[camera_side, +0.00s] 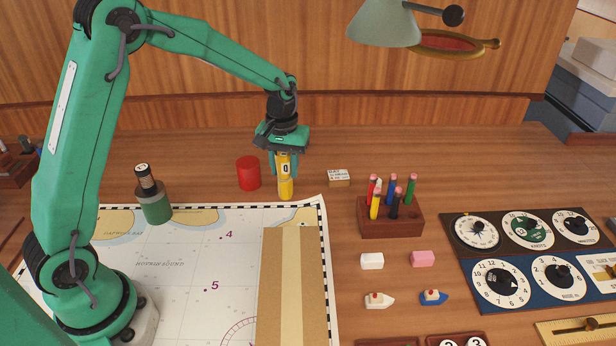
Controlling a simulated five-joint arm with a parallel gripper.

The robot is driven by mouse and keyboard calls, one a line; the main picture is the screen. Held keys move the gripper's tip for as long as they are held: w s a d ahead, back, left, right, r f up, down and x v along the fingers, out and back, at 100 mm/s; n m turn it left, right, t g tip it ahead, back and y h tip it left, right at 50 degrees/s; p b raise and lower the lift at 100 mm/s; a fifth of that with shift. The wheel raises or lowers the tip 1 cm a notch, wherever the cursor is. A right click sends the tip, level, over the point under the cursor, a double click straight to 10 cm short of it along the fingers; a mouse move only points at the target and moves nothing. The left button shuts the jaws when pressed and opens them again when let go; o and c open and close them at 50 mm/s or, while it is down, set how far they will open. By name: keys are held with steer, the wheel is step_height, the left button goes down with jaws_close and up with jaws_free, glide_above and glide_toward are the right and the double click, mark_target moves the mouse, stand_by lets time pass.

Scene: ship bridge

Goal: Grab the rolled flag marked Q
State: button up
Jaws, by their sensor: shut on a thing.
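The rolled flag (286,186) is a slim yellow upright roll with a dark round mark on a white patch near its top. The mark looks like a Q or a 0; it is too small to be sure. My gripper (284,157) points straight down and is shut on the upper part of this roll. The roll's lower end is at the back edge of the chart; I cannot tell whether it touches the surface. A dark roll with a round pale mark (146,178) stands in a green holder (155,208) to the left.
A wooden rack (391,223) of coloured pens is farther right. The chart (180,250) covers the front left. A lamp (385,25) hangs above.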

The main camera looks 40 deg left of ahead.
steer(key=shift+r, duration=0.85)
steer(key=s+d+r, duration=0.5)
steer(key=d+r, duration=0.2)
steer(key=d, duration=0.3)
steer(key=shift+s+d, duration=0.15)
steer(key=shift+s, duration=0.15)
